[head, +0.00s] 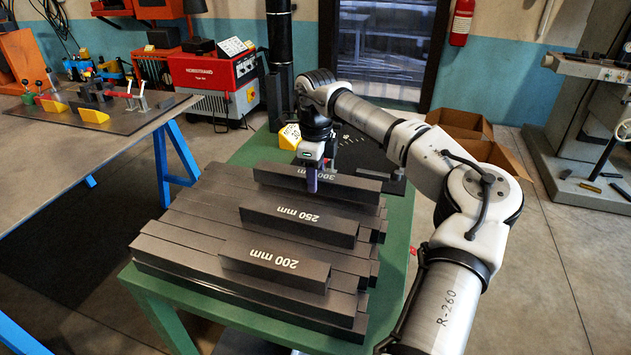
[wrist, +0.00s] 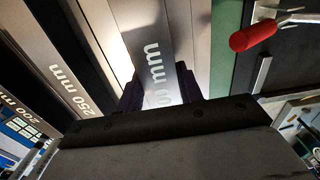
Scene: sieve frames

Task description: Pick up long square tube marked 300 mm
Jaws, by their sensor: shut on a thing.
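The long dark square tube marked 300 mm (head: 350,192) lies across the far end of the stack of tubes on the green table. My gripper (head: 312,181) reaches down over it near its middle and is shut on it. In the wrist view the tube (wrist: 150,30) runs between the two dark fingers (wrist: 160,92), which partly cover its marking. I cannot tell whether it is clear of the tubes below. The 250 mm tube (head: 299,226) and the 200 mm tube (head: 275,268) lie nearer, apart from my gripper.
The green table (head: 398,240) carries several plain tubes beneath the marked ones. A red-handled tool (wrist: 255,35) lies beside the stack in the wrist view. A workbench (head: 60,160) with blue legs is at left. Open cardboard boxes (head: 495,157) sit at right.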

